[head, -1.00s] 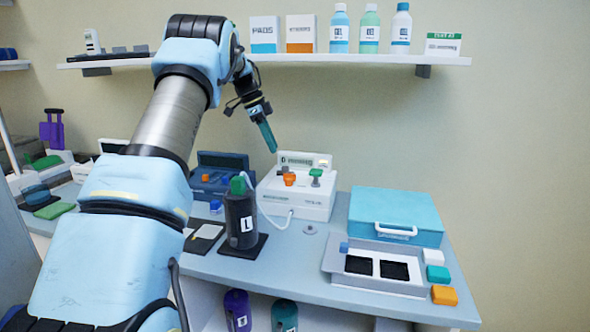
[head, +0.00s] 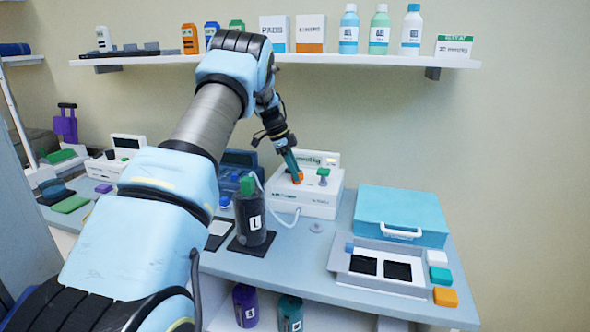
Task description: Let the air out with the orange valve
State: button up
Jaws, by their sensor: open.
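The white machine (head: 318,207) stands on the table near the wall, with a small display at its back. The orange valve (head: 299,177) is on its top, left of a green knob (head: 323,174). My gripper (head: 296,180) points down at the orange valve, its teal fingertips at or just above it. The fingers hide part of the valve, and I cannot tell whether they touch it. The gripper is open. A dark bottle-like cuff (head: 250,217) marked L, with a green top, stands in front, and a pale hose runs from the machine beside it.
A teal case (head: 402,214) and a grey tray (head: 340,262) with black pads lie to the right. Small white, teal and orange blocks (head: 445,297) sit beside the tray. A shelf (head: 400,62) with bottles and boxes hangs above.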

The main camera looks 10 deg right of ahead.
grip_shut()
dwell(0.3)
